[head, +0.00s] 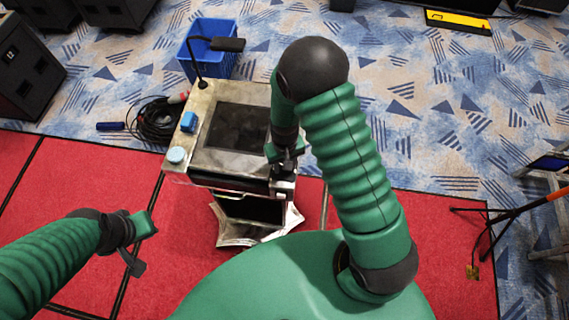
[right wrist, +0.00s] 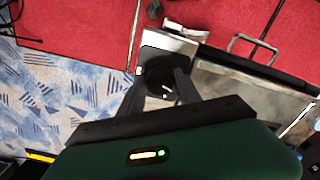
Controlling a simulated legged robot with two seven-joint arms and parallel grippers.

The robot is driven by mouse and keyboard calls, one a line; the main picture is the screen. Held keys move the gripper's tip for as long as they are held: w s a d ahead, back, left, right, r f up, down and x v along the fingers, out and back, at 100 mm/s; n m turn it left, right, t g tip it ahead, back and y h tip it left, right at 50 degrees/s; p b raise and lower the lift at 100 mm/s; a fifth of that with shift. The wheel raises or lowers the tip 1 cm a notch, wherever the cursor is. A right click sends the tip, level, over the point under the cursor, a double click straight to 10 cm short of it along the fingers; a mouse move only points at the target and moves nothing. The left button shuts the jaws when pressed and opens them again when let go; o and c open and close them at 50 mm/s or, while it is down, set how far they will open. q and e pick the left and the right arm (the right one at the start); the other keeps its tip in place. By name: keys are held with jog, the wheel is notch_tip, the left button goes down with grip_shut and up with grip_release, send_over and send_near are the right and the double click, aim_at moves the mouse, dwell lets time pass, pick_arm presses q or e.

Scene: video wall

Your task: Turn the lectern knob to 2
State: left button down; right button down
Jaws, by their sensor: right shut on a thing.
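The lectern (head: 235,165) stands in front of me, with a dark screen in its worn metal top. Its black round knob (right wrist: 160,88) shows in the right wrist view on a pale panel at the lectern's corner. A small white mark shows on the knob; I cannot read any numbers around it. My right gripper (right wrist: 161,94) is shut on the knob, one dark finger on each side. In the head view this gripper (head: 285,165) is at the lectern's near right corner and hides the knob. My left gripper (head: 140,245) is over the red carpet, apart from the lectern; its jaw opening is unclear.
A blue block (head: 188,122) and a pale blue round button (head: 176,155) sit on the lectern's left edge. A thin microphone (head: 226,44) rises behind them. A blue crate (head: 208,45) and coiled black cable (head: 158,120) lie beyond. A tripod (head: 495,218) stands right.

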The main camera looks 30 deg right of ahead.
jog(key=shift+w+d+r+m, duration=0.15)
jog(key=shift+w+m, duration=0.1)
jog(key=shift+m, duration=0.75)
jog(key=m, duration=0.2)
jog(key=shift+m, duration=0.3)
jog(key=m, duration=0.5)
jog(key=shift+r+m+p, duration=0.1)
jog(key=shift+m+p, duration=0.2)
jog(key=shift+p, duration=0.1)
jog(key=m+p, duration=0.1)
jog(key=m, duration=0.4)
jog(key=shift+w, duration=0.1)
jog(key=shift+m+p, duration=1.05)
jog(key=shift+m, duration=1.65)
